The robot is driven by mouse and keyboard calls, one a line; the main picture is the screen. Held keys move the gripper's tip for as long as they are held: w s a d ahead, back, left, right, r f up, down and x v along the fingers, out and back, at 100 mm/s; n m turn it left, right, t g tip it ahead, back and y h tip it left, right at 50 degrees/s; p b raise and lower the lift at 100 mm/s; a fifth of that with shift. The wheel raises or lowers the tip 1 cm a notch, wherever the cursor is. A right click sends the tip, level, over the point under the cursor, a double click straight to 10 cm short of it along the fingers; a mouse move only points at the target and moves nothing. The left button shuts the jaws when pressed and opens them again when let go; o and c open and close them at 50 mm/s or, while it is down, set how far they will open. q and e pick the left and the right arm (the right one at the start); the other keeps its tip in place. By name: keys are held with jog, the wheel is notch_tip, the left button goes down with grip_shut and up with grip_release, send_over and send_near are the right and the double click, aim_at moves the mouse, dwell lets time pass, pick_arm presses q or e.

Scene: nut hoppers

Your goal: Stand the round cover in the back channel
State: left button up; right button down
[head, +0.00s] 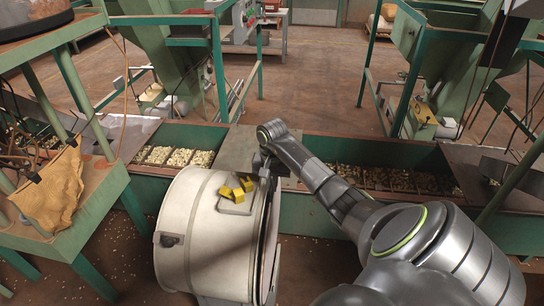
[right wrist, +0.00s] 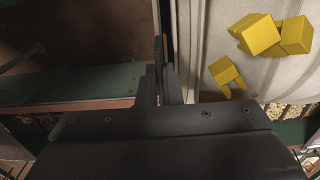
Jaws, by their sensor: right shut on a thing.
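The round cover (head: 270,245) appears as a thin disc seen almost edge-on, upright at the right end of a large white drum (head: 205,235). My right gripper (head: 266,168) is at its top edge and shut on it. In the right wrist view a thin dark edge stands between the fingers (right wrist: 160,80), with the white drum (right wrist: 205,45) close on the right. I cannot tell whether cover and drum touch. The back channel (head: 345,150) is a long green trough behind the drum, with nuts in its left and right stretches. My left gripper is not in view.
Yellow blocks (head: 236,190) sit on the drum's top. A flat brown plate (head: 238,148) covers the channel's middle. A green stand (head: 60,225) with a tan sack (head: 55,188) is at left. Green machine frames (head: 415,70) stand behind; floor (head: 320,265) shows right of the drum.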

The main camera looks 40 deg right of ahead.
jog(key=shift+f+b, duration=0.25)
jog(key=shift+b, duration=0.1)
dwell(0.8)
jog(key=shift+w+a+b, duration=0.6)
jog(key=shift+w+b, duration=0.1)
jog(key=shift+b, duration=0.1)
dwell(1.0)
dwell(0.5)
jog(key=c, duration=1.5)
grip_release()
